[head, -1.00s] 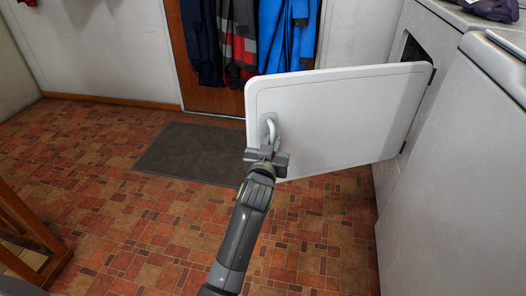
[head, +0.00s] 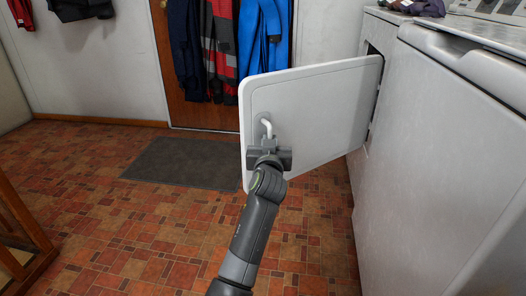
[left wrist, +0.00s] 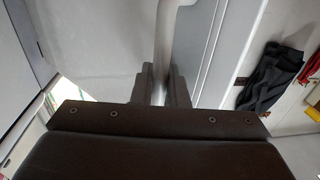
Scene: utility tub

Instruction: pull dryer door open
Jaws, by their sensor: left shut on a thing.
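The white dryer door (head: 310,115) stands swung out wide from the dryer (head: 362,150), hinged at its right edge. A dark part of the opening shows behind the hinge side. My left gripper (head: 268,148) is shut on the pale door handle (head: 267,127) near the door's free left edge. In the left wrist view the handle (left wrist: 163,40) runs down between the two fingers (left wrist: 158,88), beside the door's panel (left wrist: 198,45). My right gripper is not in view.
A white machine (head: 455,150) stands in the right foreground, with dark cloth (head: 422,8) on top further back. A grey mat (head: 185,162) lies on the tiled floor. Coats (head: 225,45) hang on a brown door at the back. A wooden frame (head: 22,235) stands at left.

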